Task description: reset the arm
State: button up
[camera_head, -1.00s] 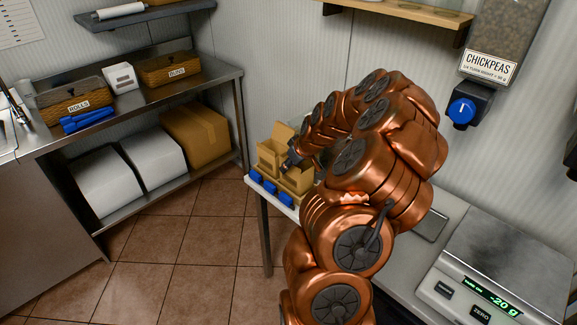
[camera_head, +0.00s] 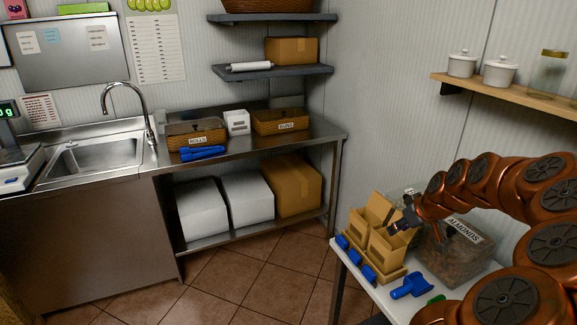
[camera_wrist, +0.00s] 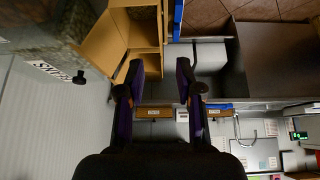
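My copper-coloured arm enters from the right in the head view. My gripper (camera_head: 400,226) is at the open cardboard box (camera_head: 383,250) on the white table, just above or beside its right side; I cannot tell whether it touches. In the wrist view, my gripper's two dark fingers (camera_wrist: 159,75) stand apart with nothing held between them. The box (camera_wrist: 140,25) shows past the fingertips at the top of that view.
The white table (camera_head: 390,300) also holds an almonds bin (camera_head: 455,250), a blue scoop (camera_head: 410,286) and several blue clips or handles. A shelf with jars (camera_head: 500,95) is on the right wall. A steel counter (camera_head: 250,145) and sink stand at the left; the tiled floor between is clear.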

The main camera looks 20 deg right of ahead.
jog(key=s+a+r+n+g+y, duration=0.1)
jog(key=a+r+g, duration=0.1)
jog(key=a, duration=1)
jog(key=s+a+r+n+g+y, duration=0.1)
jog(key=a+r, duration=0.1)
jog(key=a, duration=1.1)
jog(key=s+a+g, duration=0.1)
jog(key=s+a, duration=0.3)
jog(key=s, duration=0.3)
jog(key=s+a+f+m+g+h, duration=0.1)
jog(key=s+a+g, duration=0.1)
jog(key=s+a, duration=0.2)
jog(key=s+a+g, duration=0.2)
jog(key=s+a, duration=0.2)
jog(key=s, duration=0.7)
jog(key=shift+a+f+m+h, duration=0.25)
jog(key=shift+a+m+h, duration=0.05)
jog(key=shift+a, duration=0.05)
jog(key=shift+a, duration=0.15)
